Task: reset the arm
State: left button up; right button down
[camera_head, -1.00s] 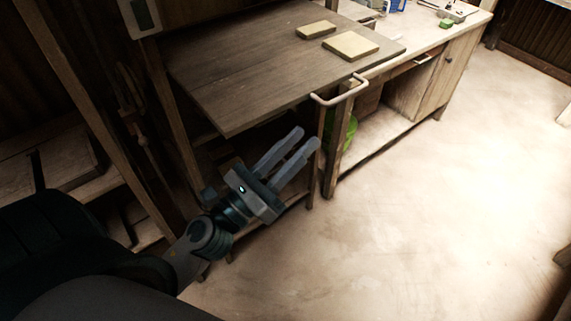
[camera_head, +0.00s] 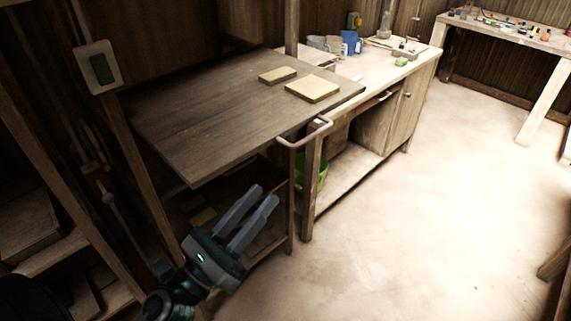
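My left gripper (camera_head: 257,211) shows in the lower left of the head view. It is open, with its two grey fingers apart and nothing between them. It is in front of the near side of a dark wooden table (camera_head: 205,125), lower in the picture than the tabletop and apart from it. My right gripper is not in view.
Two pale tiles, a small one (camera_head: 278,75) and a larger one (camera_head: 313,89), lie on the table. A workbench (camera_head: 375,75) with a green bucket (camera_head: 322,172) below stands behind. The floor (camera_head: 420,220) at right is clear.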

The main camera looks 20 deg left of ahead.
pick_arm(q)
jog(key=w+a+f+n+g+y, duration=0.25)
jog(key=f+n, duration=0.45)
jog(key=f, duration=1)
jog(key=w+a+f+n+g+y, duration=0.1)
jog(key=w+f+n+g+y, duration=0.2)
jog(key=f+n, duration=0.9)
jog(key=s+f+n+g, duration=0.2)
jog(key=s+f, duration=0.1)
jog(key=f, duration=0.9)
jog(key=s+f+n+g, duration=0.2)
jog(key=s+f+g, duration=0.15)
jog(key=f, duration=0.95)
jog(key=s+d+f+n+g, duration=0.2)
jog(key=s+f+n, duration=0.3)
jog(key=s+f, duration=0.6)
jog(key=s+d+f+n+g, duration=0.2)
jog(key=s+f+n+g, duration=0.2)
jog(key=s+f, duration=0.7)
jog(key=s+n, duration=0.2)
jog(key=shift+s+n+g+y, duration=0.2)
jog(key=shift+n+g+y, duration=0.1)
jog(key=shift+y, duration=0.05)
